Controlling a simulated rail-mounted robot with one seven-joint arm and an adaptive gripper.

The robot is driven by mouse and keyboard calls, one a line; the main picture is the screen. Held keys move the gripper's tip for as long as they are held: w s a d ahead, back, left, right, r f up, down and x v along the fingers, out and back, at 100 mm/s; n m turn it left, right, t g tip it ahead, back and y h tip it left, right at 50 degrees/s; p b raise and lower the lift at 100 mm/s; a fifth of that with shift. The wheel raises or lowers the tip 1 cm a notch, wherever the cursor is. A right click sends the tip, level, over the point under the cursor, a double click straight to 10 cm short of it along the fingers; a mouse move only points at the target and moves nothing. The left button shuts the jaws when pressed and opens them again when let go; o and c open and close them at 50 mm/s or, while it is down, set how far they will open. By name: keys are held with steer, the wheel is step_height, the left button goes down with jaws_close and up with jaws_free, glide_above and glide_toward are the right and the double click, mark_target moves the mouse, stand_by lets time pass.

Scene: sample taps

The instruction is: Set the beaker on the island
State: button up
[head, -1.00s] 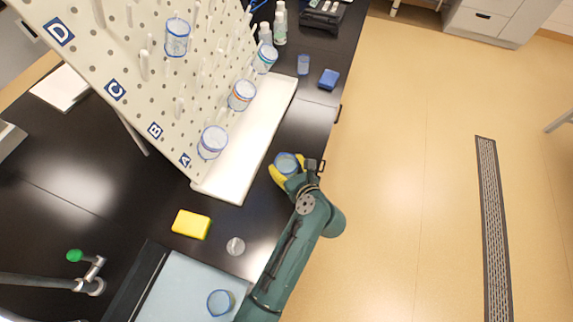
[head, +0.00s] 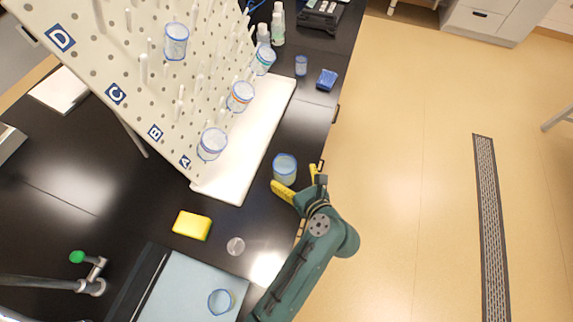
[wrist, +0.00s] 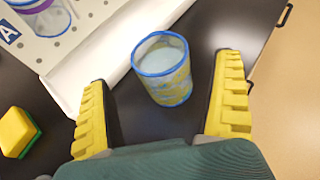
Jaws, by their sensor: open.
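A clear beaker with a blue rim (head: 285,169) stands upright on the black island top, beside the white tray of the peg rack. My gripper (head: 297,183) is open just in front of it, its yellow fingers apart and clear of the beaker. In the wrist view the beaker (wrist: 163,68) stands beyond and between the two yellow fingertips (wrist: 163,100), and nothing is held. The black island top (head: 100,205) carries the rack and the beaker.
The pegboard rack (head: 125,75) holds several beakers on pegs above its white tray (head: 232,190).

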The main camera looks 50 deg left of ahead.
steer(key=v, duration=0.6)
steer(key=shift+d, duration=0.1)
steer(key=w+d+r+n+t+h, duration=0.35)
steer(key=w+d+r+n, duration=0.2)
steer(key=r, duration=0.45)
steer(key=w+d+r+n+t+h, duration=0.2)
steer(key=w+d+r+n+t, duration=0.25)
steer(key=d+r+n, duration=0.35)
steer(key=s+d+r+n+t+h, duration=0.2)
steer(key=s+d+r+t, duration=0.1)
steer(key=r, duration=0.5)
steer(key=s+d+r+n+t+h, duration=0.3)
steer(key=s+d+r, duration=0.1)
steer(key=r, duration=0.4)
steer(key=s+d+r+n+t+h, duration=0.3)
steer(key=s+d+r+t, duration=0.1)
steer(key=r, duration=0.5)
steer(key=shift+d, duration=0.35)
